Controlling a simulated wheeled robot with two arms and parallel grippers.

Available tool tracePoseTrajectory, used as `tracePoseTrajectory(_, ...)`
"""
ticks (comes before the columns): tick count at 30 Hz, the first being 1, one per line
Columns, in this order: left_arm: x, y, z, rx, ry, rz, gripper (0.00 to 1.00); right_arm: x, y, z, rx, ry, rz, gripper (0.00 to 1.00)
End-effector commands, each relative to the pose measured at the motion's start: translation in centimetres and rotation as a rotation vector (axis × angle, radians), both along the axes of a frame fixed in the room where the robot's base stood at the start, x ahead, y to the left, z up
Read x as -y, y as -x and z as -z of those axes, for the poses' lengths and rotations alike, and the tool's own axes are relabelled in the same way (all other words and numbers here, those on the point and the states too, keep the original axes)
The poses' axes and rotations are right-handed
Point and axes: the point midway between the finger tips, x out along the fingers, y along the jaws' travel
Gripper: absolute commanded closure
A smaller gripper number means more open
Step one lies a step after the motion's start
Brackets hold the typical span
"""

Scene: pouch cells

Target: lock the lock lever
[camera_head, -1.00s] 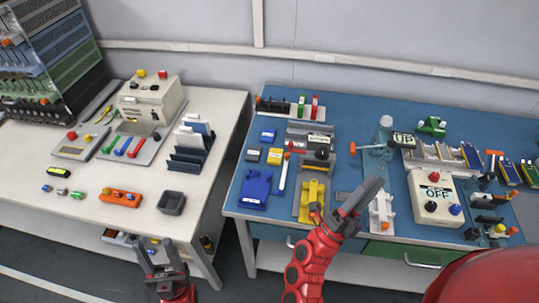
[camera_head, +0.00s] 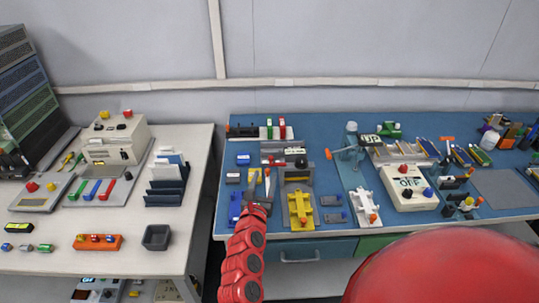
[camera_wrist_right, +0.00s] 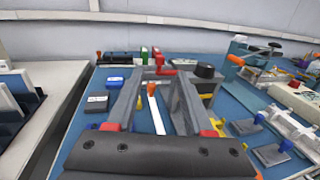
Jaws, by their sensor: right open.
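A small red lever (camera_wrist_right: 160,64) stands on a grey fixture with a black knob (camera_wrist_right: 205,71), at the back left of the blue bench. It looks like the lock lever, though no label confirms this. In the head view the red lever (camera_head: 272,160) is small, and its exact position is hard to read. My right gripper (camera_head: 261,180) reaches in from the front. In the right wrist view my right gripper (camera_wrist_right: 157,76) is open, and the red lever shows between its fingertips, beyond them. No contact can be made out. My left gripper is out of view.
A white strip with an orange end (camera_wrist_right: 153,100) lies under the open fingers. A yellow fixture (camera_head: 301,208) and blue blocks are close by. An orange-handled lever (camera_head: 343,151) and a control box (camera_head: 408,187) stand to the right. A gap separates the benches.

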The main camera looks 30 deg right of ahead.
Motion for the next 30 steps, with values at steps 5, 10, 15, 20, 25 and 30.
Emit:
tracePoseTrajectory(5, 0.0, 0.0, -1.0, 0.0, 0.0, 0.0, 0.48, 3.2, -3.2, -0.4, -0.001, 0.009, 0.0, 0.48)
tracePoseTrajectory(10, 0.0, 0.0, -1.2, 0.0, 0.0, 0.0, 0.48, 5.7, -5.6, -0.2, -0.004, 0.006, 0.003, 0.48)
tracePoseTrajectory(15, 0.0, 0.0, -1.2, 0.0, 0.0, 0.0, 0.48, 6.9, -7.1, 0.0, -0.003, 0.004, -0.001, 0.48)
tracePoseTrajectory(20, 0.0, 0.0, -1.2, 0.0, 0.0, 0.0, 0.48, 7.4, -7.5, 0.1, -0.003, 0.001, 0.0, 0.48)
tracePoseTrajectory(25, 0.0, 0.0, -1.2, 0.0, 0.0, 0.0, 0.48, 7.5, -7.5, 0.1, -0.003, 0.001, 0.001, 0.48)
tracePoseTrajectory(30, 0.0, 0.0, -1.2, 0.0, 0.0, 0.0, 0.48, 7.5, -7.5, 0.1, -0.003, 0.001, 0.001, 0.66)
